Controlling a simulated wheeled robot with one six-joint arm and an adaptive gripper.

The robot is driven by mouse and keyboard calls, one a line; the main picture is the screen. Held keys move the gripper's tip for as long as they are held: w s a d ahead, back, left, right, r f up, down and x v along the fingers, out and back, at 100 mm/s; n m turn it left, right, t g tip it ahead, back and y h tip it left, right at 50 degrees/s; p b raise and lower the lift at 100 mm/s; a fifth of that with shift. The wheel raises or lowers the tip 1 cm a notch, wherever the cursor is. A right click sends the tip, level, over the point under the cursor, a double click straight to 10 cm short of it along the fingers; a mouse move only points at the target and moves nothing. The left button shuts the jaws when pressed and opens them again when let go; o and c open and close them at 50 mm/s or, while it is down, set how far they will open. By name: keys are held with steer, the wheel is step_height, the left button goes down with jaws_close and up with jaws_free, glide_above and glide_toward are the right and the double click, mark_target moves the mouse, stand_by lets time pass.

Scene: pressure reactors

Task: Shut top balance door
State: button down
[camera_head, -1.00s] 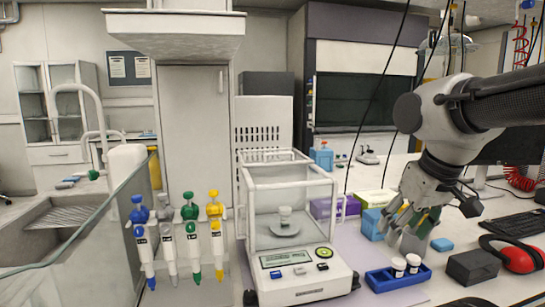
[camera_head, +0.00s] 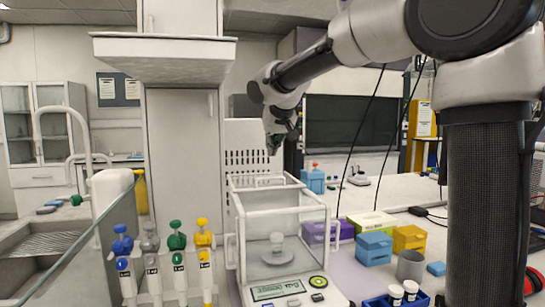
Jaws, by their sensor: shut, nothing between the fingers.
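The balance (camera_head: 285,295) stands on the bench at the lower middle, with a clear glass chamber and a display on its front. Its top door (camera_head: 258,181) shows as a pale strip with a handle at the rear of the chamber top; the glass is too clear to tell exactly how far it is slid back.
Several coloured pipettes (camera_head: 178,262) hang in a rack left of the balance. An overhanging white cabinet (camera_head: 165,49) is at upper left.

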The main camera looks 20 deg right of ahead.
glide_above(269, 184)
steer(key=w, duration=0.2)
step_height(269, 184, down, 7)
steer(key=shift+r, duration=0.2)
steer(key=shift+s+f, duration=0.1)
steer(key=shift+s, duration=1.1)
steer(key=shift+s+f, duration=0.2)
steer(key=shift+s, duration=0.5)
steer(key=shift+s+f, duration=0.1)
